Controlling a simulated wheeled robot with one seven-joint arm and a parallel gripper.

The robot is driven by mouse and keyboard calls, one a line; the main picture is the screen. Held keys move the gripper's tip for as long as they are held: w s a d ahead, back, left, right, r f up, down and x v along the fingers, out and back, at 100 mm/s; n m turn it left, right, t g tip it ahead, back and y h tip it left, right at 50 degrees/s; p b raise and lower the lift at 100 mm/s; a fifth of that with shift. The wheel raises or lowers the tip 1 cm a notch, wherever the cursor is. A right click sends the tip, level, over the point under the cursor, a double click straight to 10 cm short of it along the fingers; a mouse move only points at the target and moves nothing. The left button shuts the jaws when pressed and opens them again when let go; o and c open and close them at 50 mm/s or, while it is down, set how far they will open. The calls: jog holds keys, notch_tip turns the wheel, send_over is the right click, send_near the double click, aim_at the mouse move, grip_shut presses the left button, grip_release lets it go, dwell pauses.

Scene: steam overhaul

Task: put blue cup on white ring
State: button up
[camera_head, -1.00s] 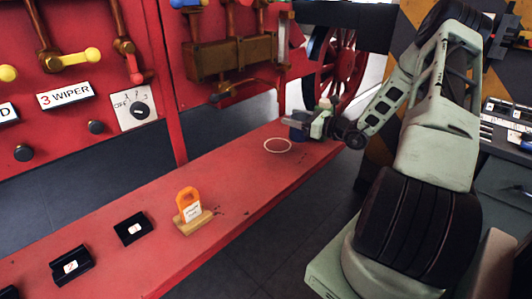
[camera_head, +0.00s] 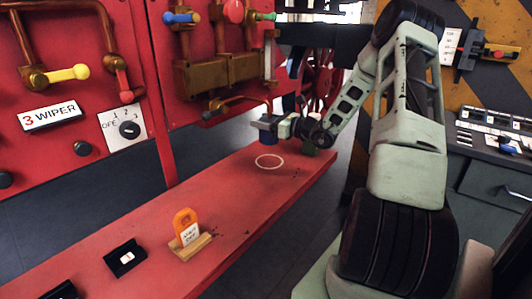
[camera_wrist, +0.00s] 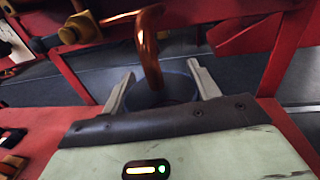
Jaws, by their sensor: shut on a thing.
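The blue cup (camera_head: 267,137) is held in my gripper (camera_head: 268,123) over the far part of the red bench. It appears just above and behind the white ring (camera_head: 269,162) in the head view, apart from it. The ring lies flat and empty on the bench top. In the wrist view, the cup's dark round rim (camera_wrist: 176,88) shows between the two pale fingers of my gripper (camera_wrist: 162,85). The cup looks upright. Its lower part is hidden in the wrist view, and the ring cannot be made out there.
The red bench (camera_head: 150,235) carries an orange tag on a wooden stand (camera_head: 187,232) and a black numbered block (camera_head: 125,257) nearer to me. Copper pipes and a brass valve block (camera_head: 215,82) stand on the red panel behind the gripper. The bench between stand and ring is clear.

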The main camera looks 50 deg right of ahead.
aim_at(265, 141)
notch_tip(265, 141, down, 8)
jog(key=shift+r, duration=0.15)
dwell(0.4)
jog(key=o, duration=1)
jog(key=shift+r, duration=0.1)
jog(key=b+v, duration=0.1)
jog(key=v, duration=1.1)
